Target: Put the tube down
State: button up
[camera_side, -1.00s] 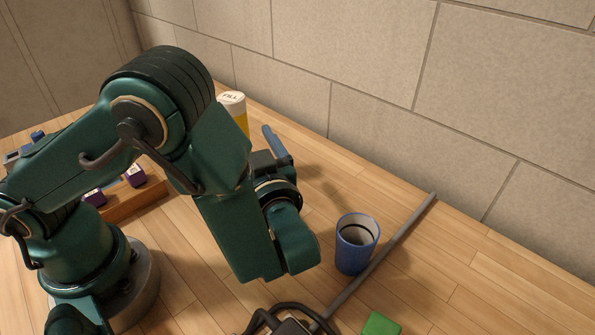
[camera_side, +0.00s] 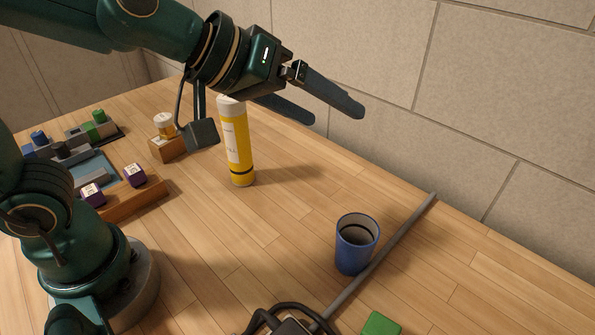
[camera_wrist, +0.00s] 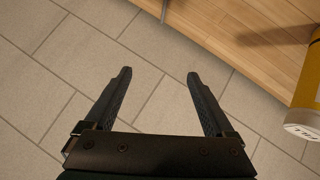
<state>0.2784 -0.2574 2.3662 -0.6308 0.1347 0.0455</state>
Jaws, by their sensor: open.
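The tube (camera_side: 236,143) is yellow with a white cap and a pale label. It stands upright on the wooden table in the side view, with its cap just below and partly behind my gripper's wrist. My gripper (camera_side: 337,109) is open and empty, raised above the table to the right of the tube, its fingers pointing right toward the wall. In the wrist view the tube (camera_wrist: 309,90) shows at the right edge, partly cut off, and nothing lies between my fingers (camera_wrist: 158,75).
A blue cup (camera_side: 354,247) stands beside a grey bar (camera_side: 405,227). A green block (camera_side: 381,325) and a dark cable (camera_side: 279,312) lie at the front. Left are a wooden tray (camera_side: 140,201) with purple cubes and a small jar (camera_side: 164,124) on a block. The wall (camera_side: 480,90) runs behind.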

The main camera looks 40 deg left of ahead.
jog(key=s+a+f+m+g+y, duration=0.1)
jog(key=s+a+f+g+y, duration=0.1)
jog(key=s+a, duration=0.3)
jog(key=s+a+f+m+g+y, duration=0.2)
jog(key=s+a+f, duration=0.1)
jog(key=s, duration=0.6)
jog(key=shift+a+f, duration=0.35)
jog(key=shift+a, duration=0.5)
